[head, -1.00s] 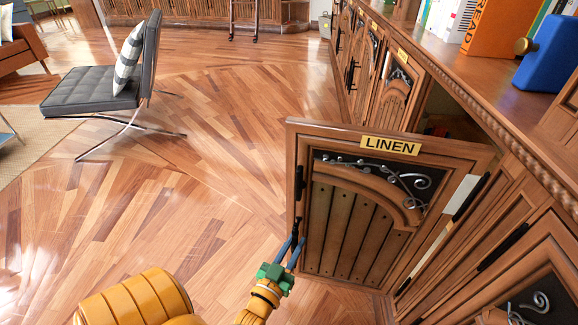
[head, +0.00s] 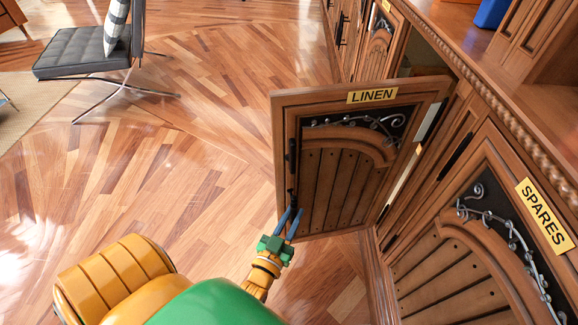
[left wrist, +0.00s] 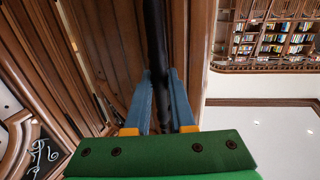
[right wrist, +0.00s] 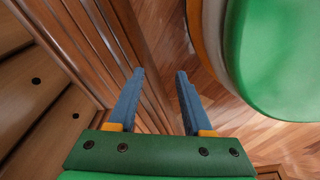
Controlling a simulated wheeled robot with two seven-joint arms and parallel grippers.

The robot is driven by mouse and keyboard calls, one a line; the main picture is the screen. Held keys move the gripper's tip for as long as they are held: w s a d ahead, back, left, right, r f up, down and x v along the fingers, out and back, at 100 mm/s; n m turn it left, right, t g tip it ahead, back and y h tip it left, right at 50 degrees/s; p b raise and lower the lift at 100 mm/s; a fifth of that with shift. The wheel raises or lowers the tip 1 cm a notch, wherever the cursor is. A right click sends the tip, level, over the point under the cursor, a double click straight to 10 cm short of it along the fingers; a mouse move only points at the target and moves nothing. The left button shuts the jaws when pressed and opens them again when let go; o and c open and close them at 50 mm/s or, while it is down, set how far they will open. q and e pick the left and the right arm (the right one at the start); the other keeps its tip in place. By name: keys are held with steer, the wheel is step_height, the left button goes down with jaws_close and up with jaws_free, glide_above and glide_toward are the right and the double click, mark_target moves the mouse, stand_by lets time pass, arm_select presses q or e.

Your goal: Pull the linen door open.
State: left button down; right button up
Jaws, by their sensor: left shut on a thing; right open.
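The linen door (head: 345,175) is a brown wooden panel with a yellow LINEN label (head: 372,96) and scrolled metalwork. It stands swung out from the cabinet, well open. Its dark upright handle (head: 292,158) is on the edge away from the hinge. My left gripper (head: 289,217) is shut on the lower part of this handle. In the left wrist view the dark bar of the handle (left wrist: 156,45) runs between the blue fingers. My right gripper (right wrist: 154,92) shows in the right wrist view, open and empty, near wooden cabinet fronts.
The closed spares door (head: 440,255), with its SPARES label (head: 542,216), is at the right. A blue object (head: 492,12) stands on the counter. A grey chair (head: 85,60) is at the upper left. The wooden floor (head: 150,160) left of the door is clear.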

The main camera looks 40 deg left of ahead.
arm_select(q)
steer(key=shift+w+d, duration=0.1)
steer(key=shift+d, duration=0.05)
steer(key=c, duration=0.8)
jaws_free()
steer(key=shift+w+d, duration=0.1)
steer(key=shift+o, duration=0.2)
arm_select(e)
steer(key=shift+a, duration=0.1)
arm_select(q)
steer(key=s, duration=0.3)
steer(key=s+d+p, duration=0.1)
steer(key=s, duration=0.2)
steer(key=shift+s+d, duration=0.1)
steer(key=shift+s, duration=0.4)
arm_select(e)
steer(key=shift+s+d, duration=0.4)
steer(key=shift+s, duration=0.15)
steer(key=shift+w+r, duration=0.1)
steer(key=shift+w, duration=0.1)
